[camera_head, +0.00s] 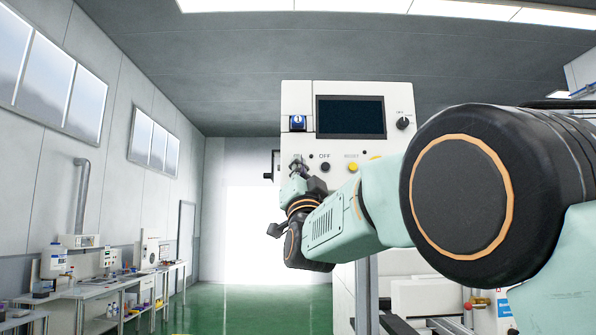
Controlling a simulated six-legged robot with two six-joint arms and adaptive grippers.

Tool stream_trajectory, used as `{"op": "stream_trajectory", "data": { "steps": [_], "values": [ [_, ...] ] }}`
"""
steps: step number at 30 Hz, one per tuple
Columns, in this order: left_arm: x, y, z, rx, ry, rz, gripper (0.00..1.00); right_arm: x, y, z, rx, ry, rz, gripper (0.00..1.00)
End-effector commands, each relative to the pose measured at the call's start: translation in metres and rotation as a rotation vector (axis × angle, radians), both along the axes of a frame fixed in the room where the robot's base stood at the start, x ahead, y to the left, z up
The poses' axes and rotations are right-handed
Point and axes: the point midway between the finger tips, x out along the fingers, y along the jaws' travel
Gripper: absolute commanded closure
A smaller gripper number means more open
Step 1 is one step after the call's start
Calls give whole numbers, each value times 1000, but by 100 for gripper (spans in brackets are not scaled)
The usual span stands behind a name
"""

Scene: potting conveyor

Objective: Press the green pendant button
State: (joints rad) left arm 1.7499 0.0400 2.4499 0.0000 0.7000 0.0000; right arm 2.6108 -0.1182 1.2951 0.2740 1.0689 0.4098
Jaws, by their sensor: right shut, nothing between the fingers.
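A white control pendant (300,97) stands upright in the middle of the view, with a dark screen (350,117) on its face. My right arm reaches in from the right, and my right gripper (298,162) is in front of the pendant's lower left button area, with its fingers shut and empty. The green button cannot be made out; the gripper covers the spot left of the black OFF button (325,167). I cannot tell whether the fingertips touch the panel. My left gripper is not in view.
A yellow RESET button (353,167), a blue switch (298,123) and a black knob (403,123) are also on the panel. A workbench (95,285) with equipment runs along the left wall. The green floor (250,305) between is open.

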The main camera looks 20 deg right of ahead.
Motion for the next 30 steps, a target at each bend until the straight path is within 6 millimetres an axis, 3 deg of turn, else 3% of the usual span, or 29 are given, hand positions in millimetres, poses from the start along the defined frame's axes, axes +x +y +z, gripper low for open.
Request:
{"op": "stream_trajectory", "data": {
  "steps": [7,22,30],
  "values": [
    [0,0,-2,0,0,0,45,-2,1,1,0,-1,0,100],
    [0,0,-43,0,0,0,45,-42,12,-2,-1,-2,1,100],
    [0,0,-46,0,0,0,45,-48,14,1,0,0,0,100]
  ]
}}
